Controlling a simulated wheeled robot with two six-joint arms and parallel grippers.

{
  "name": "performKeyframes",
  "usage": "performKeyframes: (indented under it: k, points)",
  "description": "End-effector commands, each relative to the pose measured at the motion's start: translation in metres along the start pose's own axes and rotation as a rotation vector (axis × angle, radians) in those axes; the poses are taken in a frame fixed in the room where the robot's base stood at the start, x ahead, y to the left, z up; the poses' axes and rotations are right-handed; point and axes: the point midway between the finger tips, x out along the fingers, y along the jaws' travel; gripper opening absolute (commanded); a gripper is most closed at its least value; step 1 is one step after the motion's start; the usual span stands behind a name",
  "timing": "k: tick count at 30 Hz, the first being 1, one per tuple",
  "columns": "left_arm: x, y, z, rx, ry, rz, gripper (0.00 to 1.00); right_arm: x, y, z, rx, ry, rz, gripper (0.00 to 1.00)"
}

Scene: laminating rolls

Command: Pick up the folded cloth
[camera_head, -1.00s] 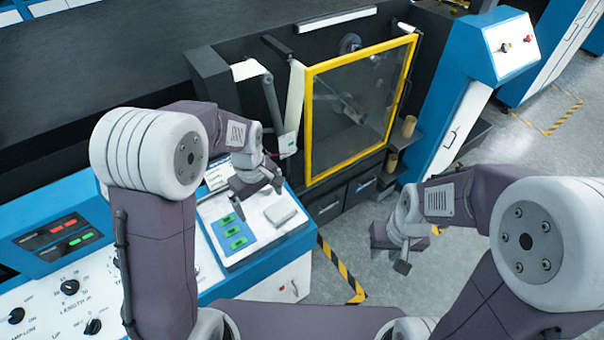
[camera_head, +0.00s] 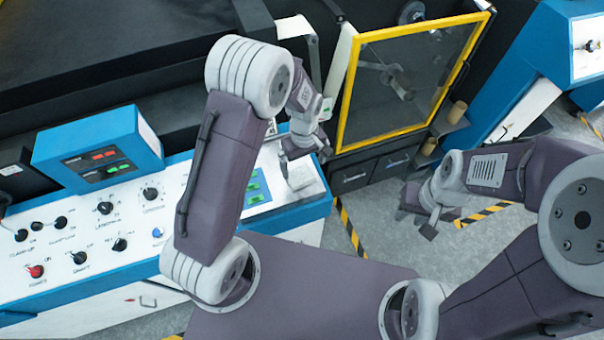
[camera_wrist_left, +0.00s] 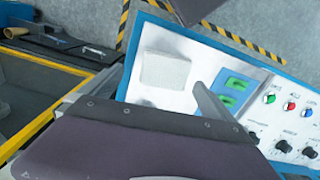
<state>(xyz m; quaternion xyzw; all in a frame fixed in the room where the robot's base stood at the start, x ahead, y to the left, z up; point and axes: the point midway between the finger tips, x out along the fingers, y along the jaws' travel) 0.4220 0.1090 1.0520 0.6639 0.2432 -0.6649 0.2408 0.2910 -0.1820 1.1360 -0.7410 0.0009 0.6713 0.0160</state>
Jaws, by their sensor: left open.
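The folded cloth (camera_head: 301,176) is a small pale grey square pad. It lies flat on the white sloped panel of the blue-edged console, beside green buttons. In the left wrist view the cloth (camera_wrist_left: 164,70) shows whole, with a finger of mine just to its right. My left gripper (camera_head: 304,161) is open and empty, close above the cloth, with its fingers pointing down; a gap to the cloth is hard to judge. My right gripper (camera_head: 430,218) hangs over the floor at the right, away from the cloth; its jaw opening is unclear.
Green buttons (camera_wrist_left: 233,91) and knobs sit on the panel by the cloth. A yellow-framed clear guard (camera_head: 412,80) stands behind, right of my left gripper. A control box (camera_head: 98,150) rises at the left. Floor with striped tape (camera_head: 349,228) lies right of the console.

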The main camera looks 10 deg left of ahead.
Motion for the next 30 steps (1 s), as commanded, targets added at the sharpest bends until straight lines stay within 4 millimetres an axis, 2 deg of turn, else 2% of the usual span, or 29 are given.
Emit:
performKeyframes:
  k: [4,9,16,22,30]
  points:
    - [0.022,-0.006,0.004,0.000,-0.006,-0.008,1.00,-0.018,0.000,-0.002,0.000,0.000,0.000,0.32]
    - [0.046,-0.005,0.003,0.000,-0.003,-0.004,1.00,-0.020,0.000,-0.002,0.000,0.000,0.000,0.32]
    - [0.049,-0.005,0.003,0.000,-0.001,-0.001,1.00,-0.019,0.000,-0.002,0.000,0.000,0.000,0.32]
    - [0.049,-0.005,0.003,0.000,-0.001,-0.001,0.44,-0.019,0.000,-0.002,0.000,0.000,0.000,0.32]
    - [0.048,-0.005,0.002,0.000,-0.001,-0.001,0.43,-0.018,0.000,-0.002,0.000,0.000,0.000,0.32]
